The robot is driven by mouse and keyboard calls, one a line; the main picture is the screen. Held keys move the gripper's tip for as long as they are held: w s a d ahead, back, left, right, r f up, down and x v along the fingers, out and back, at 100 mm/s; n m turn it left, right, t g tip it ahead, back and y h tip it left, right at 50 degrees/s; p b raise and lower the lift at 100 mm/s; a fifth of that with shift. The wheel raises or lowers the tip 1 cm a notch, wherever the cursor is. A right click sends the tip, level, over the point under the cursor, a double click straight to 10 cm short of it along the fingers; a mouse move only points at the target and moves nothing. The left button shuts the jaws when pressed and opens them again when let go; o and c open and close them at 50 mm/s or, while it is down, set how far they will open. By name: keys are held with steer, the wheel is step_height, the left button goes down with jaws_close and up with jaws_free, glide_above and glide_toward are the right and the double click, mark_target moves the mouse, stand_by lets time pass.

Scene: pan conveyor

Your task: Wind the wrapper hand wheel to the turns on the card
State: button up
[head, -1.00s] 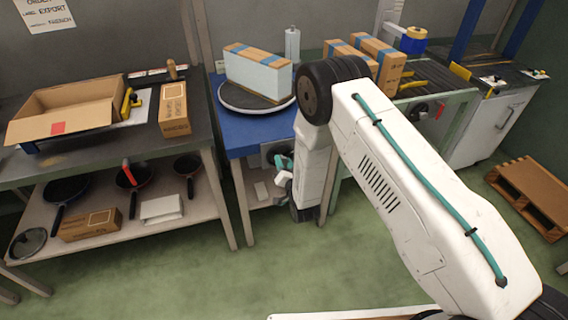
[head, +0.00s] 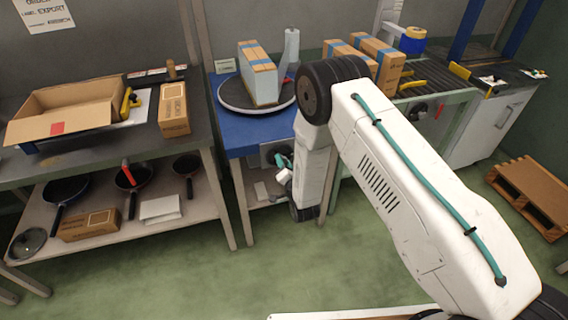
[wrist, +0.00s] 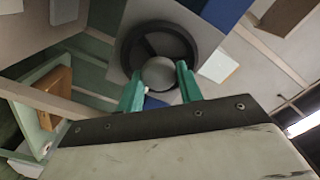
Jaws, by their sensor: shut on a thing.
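The hand wheel (wrist: 128,50) is a dark round wheel with a grey round knob (wrist: 158,70) in the wrist view. My gripper (wrist: 160,80) has its teal fingers on either side of the knob, shut on it. In the head view my gripper (head: 282,164) is at the front of the blue wrapper table (head: 240,138), and the wheel is mostly hidden. A box (head: 259,80) with a pale body and blue-taped cardboard top stands on the round turntable (head: 232,100). A small card (head: 225,66) stands behind the turntable; its writing is too small to read.
A film roll (head: 291,48) stands upright behind the box. A bench with an open carton (head: 75,108) is at left, with pans below. The green floor in front is clear.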

steer(key=o, duration=1)
steer(key=shift+s, duration=0.1)
steer(key=v, duration=0.7)
steer(key=shift+s+d, duration=0.15)
steer(key=shift+s, duration=0.15)
